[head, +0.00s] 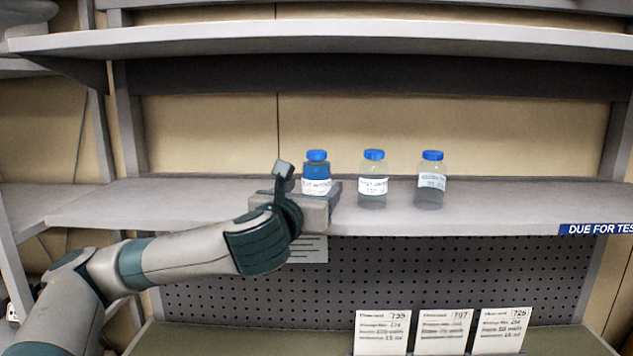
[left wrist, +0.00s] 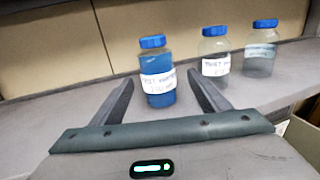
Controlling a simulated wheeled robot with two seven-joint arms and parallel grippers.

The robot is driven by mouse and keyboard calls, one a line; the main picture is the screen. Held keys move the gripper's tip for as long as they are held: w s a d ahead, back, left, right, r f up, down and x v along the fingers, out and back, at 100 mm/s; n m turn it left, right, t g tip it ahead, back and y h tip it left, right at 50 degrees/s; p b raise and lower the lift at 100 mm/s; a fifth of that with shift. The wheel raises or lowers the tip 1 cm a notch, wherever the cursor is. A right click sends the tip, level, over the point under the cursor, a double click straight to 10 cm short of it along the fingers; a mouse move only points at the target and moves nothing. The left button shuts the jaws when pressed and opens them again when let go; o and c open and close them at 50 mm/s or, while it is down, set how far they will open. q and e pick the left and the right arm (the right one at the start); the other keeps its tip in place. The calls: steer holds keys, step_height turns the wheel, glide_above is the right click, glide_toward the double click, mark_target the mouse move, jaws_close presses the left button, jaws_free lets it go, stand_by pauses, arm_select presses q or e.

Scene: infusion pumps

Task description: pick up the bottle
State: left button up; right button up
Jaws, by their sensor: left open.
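Three small bottles with blue caps and white labels stand upright in a row on the middle shelf. The left bottle (head: 316,170) is filled with blue liquid; the middle bottle (head: 373,180) and right bottle (head: 432,180) look clear or grey. My left gripper (head: 305,190) is at the shelf's front edge, in front of the blue bottle and hiding its lower part. In the left wrist view the blue bottle (left wrist: 157,75) stands just ahead, between the lines of the two open fingers (left wrist: 163,90). I cannot tell whether the fingertips touch it. My right gripper is not in view.
The middle shelf (head: 510,205) is bare left and right of the bottles. An upper shelf (head: 300,38) runs above them. Below is a perforated panel (head: 250,295) with several printed cards (head: 442,330). A blue sign (head: 598,229) sits on the shelf edge at right.

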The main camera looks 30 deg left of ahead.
mark_target(317, 151)
arm_select(q)
steer(key=shift+w+a+r+p, duration=0.15)
steer(key=shift+w+a+p, duration=0.15)
steer(key=shift+w+p, duration=0.25)
steer(key=p+x, duration=0.2)
steer(key=shift+w+a, duration=0.25)
steer(key=shift+w, duration=0.1)
steer(key=shift+w+a, duration=0.15)
steer(key=shift+w, duration=0.45)
steer(key=c, duration=1.4)
steer(key=shift+o, duration=0.2)
step_height(317, 151, up, 8)
steer(key=b, duration=0.2)
steer(key=shift+b, duration=0.3)
steer(key=shift+r, duration=0.9)
